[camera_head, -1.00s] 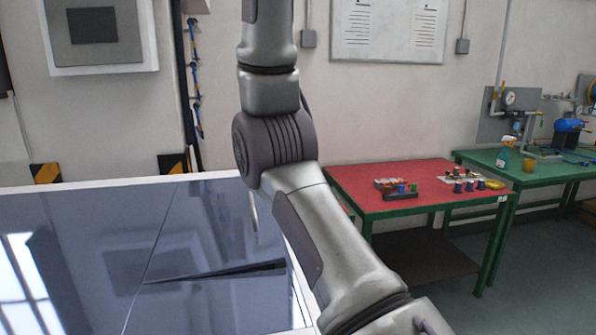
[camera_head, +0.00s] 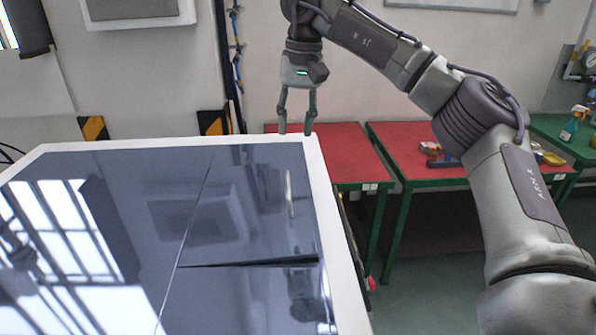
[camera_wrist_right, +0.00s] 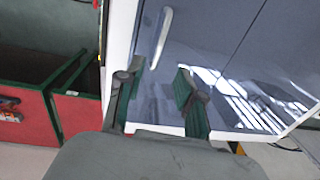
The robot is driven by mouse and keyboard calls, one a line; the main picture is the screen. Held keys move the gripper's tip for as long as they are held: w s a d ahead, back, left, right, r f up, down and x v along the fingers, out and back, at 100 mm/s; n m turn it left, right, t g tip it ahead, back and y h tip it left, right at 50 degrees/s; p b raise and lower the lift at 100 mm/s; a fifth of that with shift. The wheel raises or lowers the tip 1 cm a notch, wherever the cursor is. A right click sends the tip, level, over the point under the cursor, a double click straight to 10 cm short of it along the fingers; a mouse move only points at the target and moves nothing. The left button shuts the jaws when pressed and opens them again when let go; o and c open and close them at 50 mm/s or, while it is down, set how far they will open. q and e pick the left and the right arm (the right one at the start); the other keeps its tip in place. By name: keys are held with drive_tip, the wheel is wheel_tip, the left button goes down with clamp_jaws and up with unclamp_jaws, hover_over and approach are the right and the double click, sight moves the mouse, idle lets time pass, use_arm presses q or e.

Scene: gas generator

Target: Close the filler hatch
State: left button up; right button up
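The generator's glossy dark top (camera_head: 120,215) has a white frame. The hatch panel (camera_head: 245,215) lies at its right side and carries a slim pale handle (camera_head: 289,193). A dark wedge-shaped gap runs along the hatch's near edge, so it looks slightly raised there. My right gripper (camera_head: 295,128) points down at the far right corner of the top, beyond the handle. Its two fingers are apart with nothing between them. In the right wrist view, the handle (camera_wrist_right: 161,38) shows ahead of the open fingers (camera_wrist_right: 153,78), apart from them. My left gripper is out of view.
Red-topped tables with green legs (camera_head: 345,155) stand behind and right of the generator, one holding small items. A green table (camera_head: 550,125) with a spray bottle (camera_head: 573,122) is farther right. The wall is behind. The space directly above the top looks clear.

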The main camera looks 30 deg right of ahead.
sight(288, 185)
drive_tip(key=f+p, duration=0.1)
drive_tip(key=f, duration=0.3)
drive_tip(key=a+f+p, duration=0.1)
drive_tip(key=f, duration=0.3)
drive_tip(key=f+p, duration=0.1)
drive_tip(key=f, duration=0.3)
drive_tip(key=shift+w+a+f, duration=0.2)
drive_tip(key=shift+w+f, duration=0.1)
drive_tip(key=shift+w, duration=0.05)
drive_tip(key=shift+c, duration=0.3)
clamp_jaws()
